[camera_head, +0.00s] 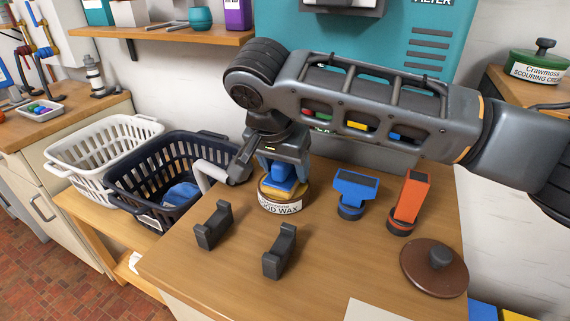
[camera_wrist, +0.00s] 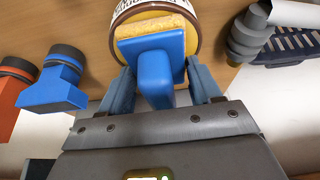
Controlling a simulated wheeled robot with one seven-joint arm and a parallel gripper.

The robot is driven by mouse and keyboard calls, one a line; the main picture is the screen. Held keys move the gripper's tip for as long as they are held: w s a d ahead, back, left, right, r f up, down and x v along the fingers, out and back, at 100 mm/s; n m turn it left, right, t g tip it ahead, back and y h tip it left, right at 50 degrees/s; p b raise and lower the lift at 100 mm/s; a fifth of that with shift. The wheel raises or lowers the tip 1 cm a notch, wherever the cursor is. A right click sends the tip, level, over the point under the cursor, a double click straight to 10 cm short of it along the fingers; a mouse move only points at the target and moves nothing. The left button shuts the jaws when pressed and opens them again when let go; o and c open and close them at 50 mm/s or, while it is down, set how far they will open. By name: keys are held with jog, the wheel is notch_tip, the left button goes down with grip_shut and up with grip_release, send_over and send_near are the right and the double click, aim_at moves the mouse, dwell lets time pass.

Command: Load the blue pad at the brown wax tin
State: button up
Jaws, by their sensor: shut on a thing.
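The brown wax tin (camera_head: 281,204) stands on the wooden bench, open, with a "WOOD WAX" label and yellow wax inside. It also shows in the wrist view (camera_wrist: 190,18). The blue pad (camera_head: 281,180) is a blue block with a handle and a tan applicator face (camera_wrist: 150,26). My gripper (camera_head: 283,168) points down over the tin and is shut on the pad's handle, with one finger on each side in the wrist view (camera_wrist: 163,88). The pad is at the tin's mouth; I cannot tell how firmly its face touches the wax.
A blue tool (camera_head: 355,185) and an orange tool (camera_head: 411,195) stand on round bases to the right. A brown knobbed lid (camera_head: 433,270) lies at front right. Two dark brackets (camera_head: 213,226) stand in front. A dark basket (camera_head: 140,180) is left.

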dwell(0.3)
notch_tip(320, 180, up, 7)
jog(key=p, duration=0.6)
dwell(0.8)
